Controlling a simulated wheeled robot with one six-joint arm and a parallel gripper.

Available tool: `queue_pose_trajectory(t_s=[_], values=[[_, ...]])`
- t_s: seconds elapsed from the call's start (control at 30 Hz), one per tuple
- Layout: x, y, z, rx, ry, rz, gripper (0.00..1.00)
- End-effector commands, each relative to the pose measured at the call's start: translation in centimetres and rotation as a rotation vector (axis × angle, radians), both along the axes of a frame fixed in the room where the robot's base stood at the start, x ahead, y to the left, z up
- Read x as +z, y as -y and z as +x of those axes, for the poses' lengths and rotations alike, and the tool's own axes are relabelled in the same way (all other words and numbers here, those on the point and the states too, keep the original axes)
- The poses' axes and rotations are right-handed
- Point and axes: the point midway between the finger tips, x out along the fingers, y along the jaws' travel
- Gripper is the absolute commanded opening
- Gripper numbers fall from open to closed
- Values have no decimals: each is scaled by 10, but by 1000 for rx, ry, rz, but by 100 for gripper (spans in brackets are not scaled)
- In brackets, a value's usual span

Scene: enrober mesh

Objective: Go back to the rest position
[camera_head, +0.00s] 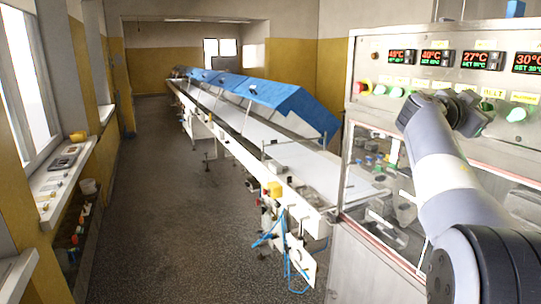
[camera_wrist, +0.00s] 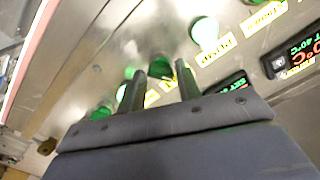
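My gripper (camera_wrist: 160,75) shows at the middle of the wrist view, with its two dark fingers spread apart. A dark green knob (camera_wrist: 161,66) on the panel shows between and beyond the fingertips, and I cannot tell whether they touch it. Nothing is seen held. In the head view my arm reaches up from the lower right, and its dark end is close in front of the control panel (camera_head: 375,53). The fingers are too small or hidden there to judge.
The panel carries red and green temperature displays (camera_head: 437,57) and several green knobs. A glazed machine front lies below it. A long conveyor (camera_head: 310,172) with blue covers (camera_head: 290,100) runs to the back. The floor (camera_head: 170,190) left of it is open, and a window sill (camera_head: 62,170) borders it.

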Motion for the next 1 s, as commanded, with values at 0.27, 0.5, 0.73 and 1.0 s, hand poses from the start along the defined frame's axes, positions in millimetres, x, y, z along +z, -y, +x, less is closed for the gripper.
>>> queue_pose_trajectory(t_s=[0.27, 0.5, 0.73, 1.0], values=[[-4, -28, -10, 5, 91, 34, 33], [-4, -70, -27, 4, 89, 34, 33], [-1, -94, -38, 3, 85, 34, 33], [1, -100, -42, 0, 84, 34, 33]])
